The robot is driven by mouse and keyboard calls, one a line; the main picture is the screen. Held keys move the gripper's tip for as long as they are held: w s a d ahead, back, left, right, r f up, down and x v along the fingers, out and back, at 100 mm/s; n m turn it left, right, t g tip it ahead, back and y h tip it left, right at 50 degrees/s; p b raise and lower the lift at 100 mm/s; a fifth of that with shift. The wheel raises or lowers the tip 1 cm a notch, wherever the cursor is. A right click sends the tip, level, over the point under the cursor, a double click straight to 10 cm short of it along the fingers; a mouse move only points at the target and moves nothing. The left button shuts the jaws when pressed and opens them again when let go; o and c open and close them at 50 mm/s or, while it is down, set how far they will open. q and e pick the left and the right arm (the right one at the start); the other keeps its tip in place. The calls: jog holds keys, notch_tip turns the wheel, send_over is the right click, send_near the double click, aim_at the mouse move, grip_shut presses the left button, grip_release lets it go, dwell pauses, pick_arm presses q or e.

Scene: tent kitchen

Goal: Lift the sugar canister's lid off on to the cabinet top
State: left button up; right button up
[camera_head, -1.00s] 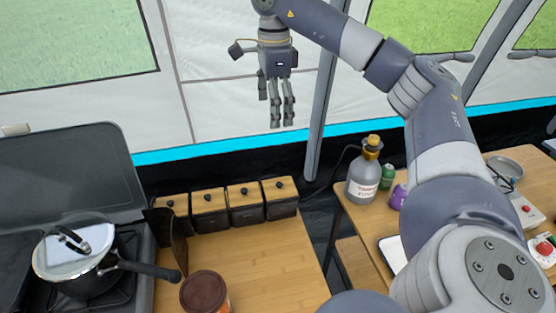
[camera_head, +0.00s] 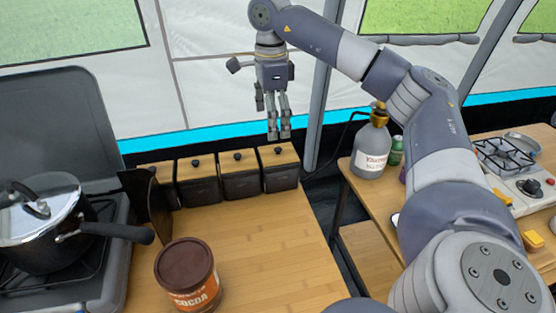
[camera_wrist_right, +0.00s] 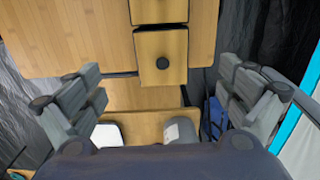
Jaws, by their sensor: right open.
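Several dark canisters with square wooden lids and black knobs stand in a row at the back of the wooden cabinet top (camera_head: 255,235). I cannot read which one is the sugar canister. The rightmost lid (camera_head: 287,156) is in place on its canister (camera_head: 281,178); a knobbed lid also shows in the right wrist view (camera_wrist_right: 150,45). My right gripper (camera_head: 278,136) hangs fingers down, open and empty, just above the rightmost canister in the picture. In the wrist view its fingers are spread wide at either side, apart from the lids. My left gripper is out of view.
A dark upright board (camera_head: 148,208) partly hides the leftmost canister. A cocoa tin (camera_head: 188,275) stands in front, and a lidded pot (camera_head: 45,225) sits on the stove at left. A grey bottle (camera_head: 370,152) stands on the right table. The cabinet top's middle is clear.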

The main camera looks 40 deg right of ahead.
aim_at(271, 154)
jog(key=f, duration=0.6)
jog(key=f+p, duration=0.1)
jog(key=f, duration=0.2)
jog(key=shift+w+f, duration=0.25)
jog(key=shift+a, duration=0.1)
jog(key=c, duration=1.1)
